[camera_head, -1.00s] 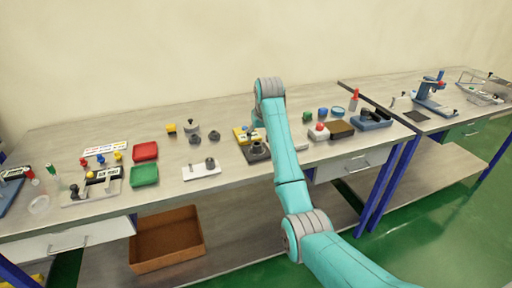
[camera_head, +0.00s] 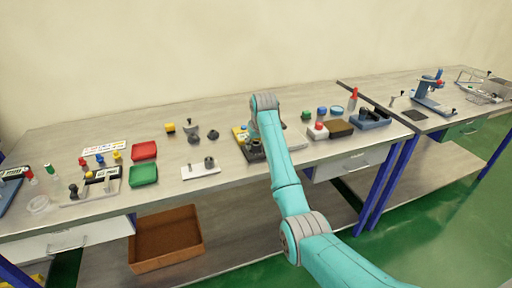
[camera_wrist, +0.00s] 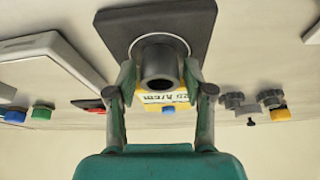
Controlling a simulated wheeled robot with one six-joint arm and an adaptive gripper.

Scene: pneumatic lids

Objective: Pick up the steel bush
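The steel bush (camera_wrist: 160,66) is a dark grey, hollow cylinder in the middle of the wrist view, with its bore facing the camera. It stands at a pale ring on a dark square plate (camera_wrist: 196,22). My gripper (camera_wrist: 160,82) has one finger on each side of the bush, very close to its wall. I cannot tell whether the fingers touch it or a thin gap is left. In the head view my arm hides most of the bush and gripper, and the dark plate (camera_head: 254,157) shows beside the wrist.
A yellow block with lettering (camera_wrist: 155,98) lies close beside the plate. A red-topped button box (camera_head: 318,131) and brown tray (camera_head: 339,129) stand to the right.

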